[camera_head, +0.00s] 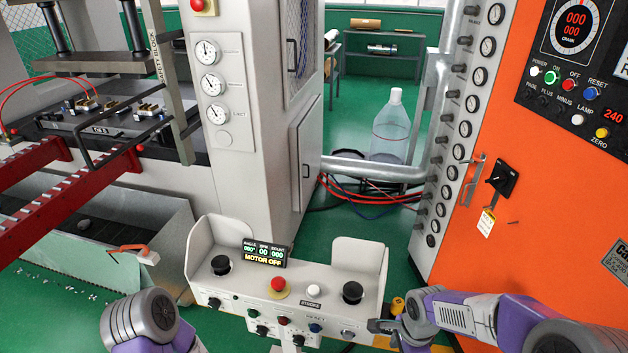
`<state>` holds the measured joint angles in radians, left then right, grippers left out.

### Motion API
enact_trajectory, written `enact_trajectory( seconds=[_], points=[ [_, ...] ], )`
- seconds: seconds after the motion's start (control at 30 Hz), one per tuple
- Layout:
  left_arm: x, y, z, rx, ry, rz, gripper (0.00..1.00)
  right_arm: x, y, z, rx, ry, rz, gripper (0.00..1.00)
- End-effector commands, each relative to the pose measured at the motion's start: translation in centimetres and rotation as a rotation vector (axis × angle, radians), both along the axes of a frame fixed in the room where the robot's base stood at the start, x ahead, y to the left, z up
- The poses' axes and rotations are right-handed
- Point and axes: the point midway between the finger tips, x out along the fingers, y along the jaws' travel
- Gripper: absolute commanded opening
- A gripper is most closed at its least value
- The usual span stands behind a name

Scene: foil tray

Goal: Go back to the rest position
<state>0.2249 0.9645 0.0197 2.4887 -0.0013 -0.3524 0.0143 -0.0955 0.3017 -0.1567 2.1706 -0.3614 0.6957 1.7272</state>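My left arm shows at the lower left as a purple link with a round grey joint; its gripper is outside the picture. My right arm comes in from the lower right. My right gripper (384,327) shows as a small dark end in front of the right lower part of the control console (330,292). Whether it touches the console, and whether its fingers are apart, I cannot tell. I see nothing held in it. No foil tray is recognisable in view.
The console carries a red button (278,285), black knobs and a display reading "MOTOR OFF". A press (95,60) with red rails (40,205) stands left. An orange cabinet (560,180) stands right. A large clear bottle (390,130) stands behind on the green floor.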

Motion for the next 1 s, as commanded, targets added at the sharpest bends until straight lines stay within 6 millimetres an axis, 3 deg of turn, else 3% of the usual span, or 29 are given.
enact_trajectory(
  seconds=[0.27,0.6,0.8,1.0],
  points=[
    [-0.1,0.0,0.0,-0.001,0.003,-0.001,0.40,-1.4,3.3,-6.8,0.112,-0.030,0.337,0.65],
    [-0.1,0.0,0.0,0.000,0.002,-0.001,0.40,-6.9,8.5,-17.0,0.247,-0.190,0.898,0.65],
    [-0.1,0.0,0.0,0.000,0.002,-0.001,0.40,-10.0,10.0,-20.1,0.246,-0.276,1.132,0.65],
    [-0.1,0.0,0.0,0.000,0.002,-0.001,0.40,-11.1,10.5,-21.0,0.230,-0.311,1.230,0.65]
  ],
)
